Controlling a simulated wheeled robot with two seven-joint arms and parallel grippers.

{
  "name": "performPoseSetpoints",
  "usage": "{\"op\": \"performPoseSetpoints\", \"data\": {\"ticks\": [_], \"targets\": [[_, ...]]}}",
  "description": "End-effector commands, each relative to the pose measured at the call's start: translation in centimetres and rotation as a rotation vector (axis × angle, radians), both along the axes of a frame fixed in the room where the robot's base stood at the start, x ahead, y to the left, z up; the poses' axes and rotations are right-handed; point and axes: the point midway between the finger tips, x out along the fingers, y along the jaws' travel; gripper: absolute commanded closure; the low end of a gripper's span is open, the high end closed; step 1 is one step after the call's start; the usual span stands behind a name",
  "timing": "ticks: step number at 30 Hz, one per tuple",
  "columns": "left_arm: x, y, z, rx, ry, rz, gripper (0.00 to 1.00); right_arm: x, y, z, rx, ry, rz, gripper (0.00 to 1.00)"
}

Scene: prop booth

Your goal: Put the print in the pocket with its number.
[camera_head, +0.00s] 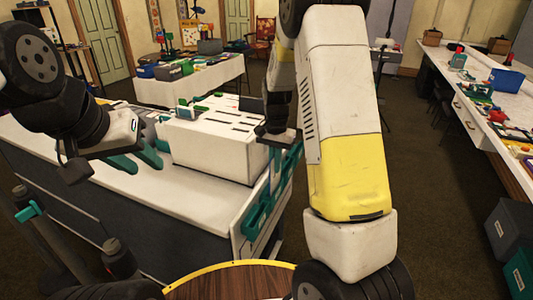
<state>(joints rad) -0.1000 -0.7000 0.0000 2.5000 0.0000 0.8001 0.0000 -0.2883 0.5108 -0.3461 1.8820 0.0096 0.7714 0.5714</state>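A white box (213,152) with several dark slots in its top stands on the white table. The slots look like the pockets, but their numbers are too small to read. A dark flat piece (251,104) stands at the box's back right edge; I cannot tell whether it is the print. My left gripper (138,161) is left of the box, with its teal fingers apart and nothing visible between them. My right gripper (279,150) hangs at the box's right end, partly behind my own arm. Its fingers are hard to separate from teal parts behind them.
Small green and white items (186,110) are at the box's back left. The white table (150,205) is bare in front of the box. A round wooden surface (230,284) is at the bottom. A cluttered bench (490,98) stands at right, with dark bins (508,232) below.

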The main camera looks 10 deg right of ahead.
Motion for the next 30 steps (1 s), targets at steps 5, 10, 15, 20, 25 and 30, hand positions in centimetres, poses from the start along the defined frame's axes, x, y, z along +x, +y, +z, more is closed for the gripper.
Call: {"op": "performPoseSetpoints", "data": {"ticks": [5, 10, 15, 20, 25, 30], "targets": [[0.0, 0.0, 0.0, 0.000, 0.000, 0.000, 0.64, 0.0, 0.0, -0.7, 0.001, 0.001, 0.000, 1.00], [0.0, 0.0, 0.0, 0.000, 0.000, 0.000, 0.64, 0.0, 0.0, -1.3, 0.000, 0.001, 0.000, 1.00], [0.0, 0.0, 0.0, 0.000, 0.000, 0.000, 0.64, 0.0, 0.0, -1.9, 0.000, 0.001, 0.000, 1.00], [0.0, 0.0, 0.0, 0.000, 0.000, 0.000, 0.64, 0.0, 0.0, -2.4, 0.000, 0.000, 0.000, 1.00], [0.0, 0.0, 0.0, 0.000, 0.000, 0.000, 0.64, -0.1, 0.0, -3.0, 0.000, 0.001, 0.001, 1.00], [0.0, 0.0, 0.0, 0.000, 0.000, 0.000, 0.64, 0.0, 0.0, -3.6, 0.000, 0.001, 0.001, 1.00]]}}
